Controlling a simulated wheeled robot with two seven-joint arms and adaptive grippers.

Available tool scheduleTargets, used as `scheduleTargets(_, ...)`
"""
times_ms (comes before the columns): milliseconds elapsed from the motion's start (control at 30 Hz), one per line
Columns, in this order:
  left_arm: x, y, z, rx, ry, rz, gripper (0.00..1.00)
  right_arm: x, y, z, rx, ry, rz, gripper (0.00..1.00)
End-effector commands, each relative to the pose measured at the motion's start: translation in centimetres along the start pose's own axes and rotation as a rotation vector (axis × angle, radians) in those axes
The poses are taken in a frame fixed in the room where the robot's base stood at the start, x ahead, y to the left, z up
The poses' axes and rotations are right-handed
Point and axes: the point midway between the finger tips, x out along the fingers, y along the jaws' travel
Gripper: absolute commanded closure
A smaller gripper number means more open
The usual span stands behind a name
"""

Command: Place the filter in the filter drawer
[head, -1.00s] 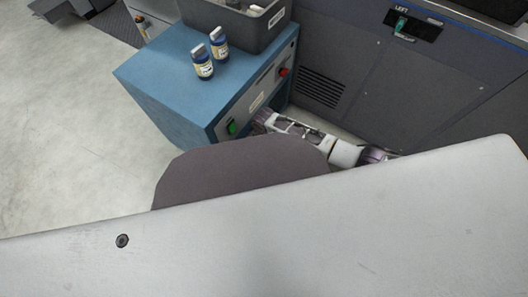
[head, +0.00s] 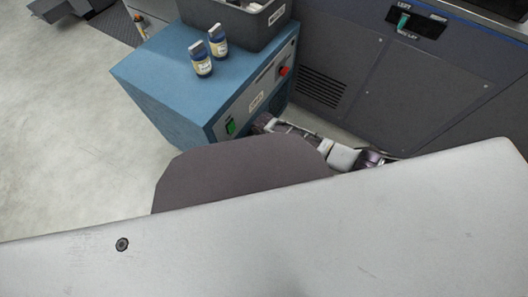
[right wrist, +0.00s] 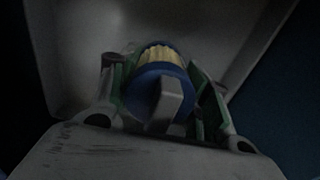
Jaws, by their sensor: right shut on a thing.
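The filter (right wrist: 157,90) shows in the right wrist view, with a blue end cap, a grey grip bar across it and pale yellow pleats behind. My right gripper (right wrist: 163,88) is shut on it, with green-lined fingers on either side. Pale grey walls, perhaps of the filter drawer (right wrist: 75,50), surround the filter; I cannot tell whether it touches their bottom. In the head view my right arm is low beside the blue cabinet's front, and the filter is hidden there. My left gripper is not in view.
The blue cabinet (head: 150,85) has a green switch (head: 230,127) and a red button (head: 283,71). Two small bottles (head: 202,62) and a grey bin (head: 245,22) stand on top. A dark machine panel (head: 400,95) stands to the right. Open floor (head: 60,130) lies at left.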

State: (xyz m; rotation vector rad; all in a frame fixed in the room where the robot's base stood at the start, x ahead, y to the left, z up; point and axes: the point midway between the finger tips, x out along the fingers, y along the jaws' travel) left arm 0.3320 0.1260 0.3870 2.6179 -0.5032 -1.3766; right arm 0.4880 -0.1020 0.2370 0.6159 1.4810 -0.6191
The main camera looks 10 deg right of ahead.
Motion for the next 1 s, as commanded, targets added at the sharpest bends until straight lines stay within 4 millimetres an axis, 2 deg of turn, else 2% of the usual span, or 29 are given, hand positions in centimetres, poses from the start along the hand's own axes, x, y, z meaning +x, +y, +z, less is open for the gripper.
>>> scheduleTargets(467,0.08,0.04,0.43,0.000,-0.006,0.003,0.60,0.32,0.05,0.01,0.000,0.000,0.001,0.79)
scheduleTargets(500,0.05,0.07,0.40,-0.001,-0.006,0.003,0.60,0.28,0.03,0.00,0.000,0.000,0.001,0.48)
scheduleTargets(633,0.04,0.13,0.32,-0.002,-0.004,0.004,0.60,0.27,0.02,0.00,0.000,0.000,0.000,0.31)
scheduleTargets(1000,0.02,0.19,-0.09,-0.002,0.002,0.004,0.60,0.20,0.01,0.00,0.000,0.000,0.000,0.31)
